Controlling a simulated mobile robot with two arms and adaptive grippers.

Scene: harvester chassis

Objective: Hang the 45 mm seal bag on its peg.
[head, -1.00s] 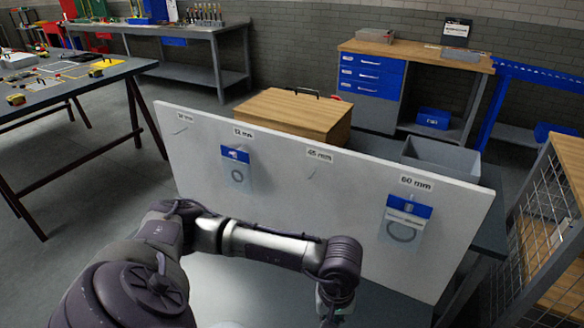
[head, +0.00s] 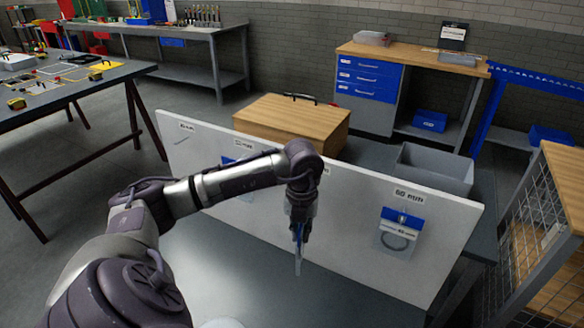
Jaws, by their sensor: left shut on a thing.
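My left gripper (head: 299,226) points down in front of the white peg board (head: 345,225), shut on a thin bag (head: 298,262). The bag hangs below the fingers and shows nearly edge-on, with a blue strip at the top and a pale lower part. Its label cannot be read. The 45 mm peg and most of its label are hidden behind my left wrist. I cannot tell how far the bag is from the board. My right gripper is not in view.
A blue-topped bag (head: 398,232) hangs under the 60 mm label at the right. Another bag (head: 229,161) is mostly hidden by my arm. A bare peg (head: 181,141) is at the left. A wooden box (head: 291,122) and grey bin (head: 436,170) stand behind the board.

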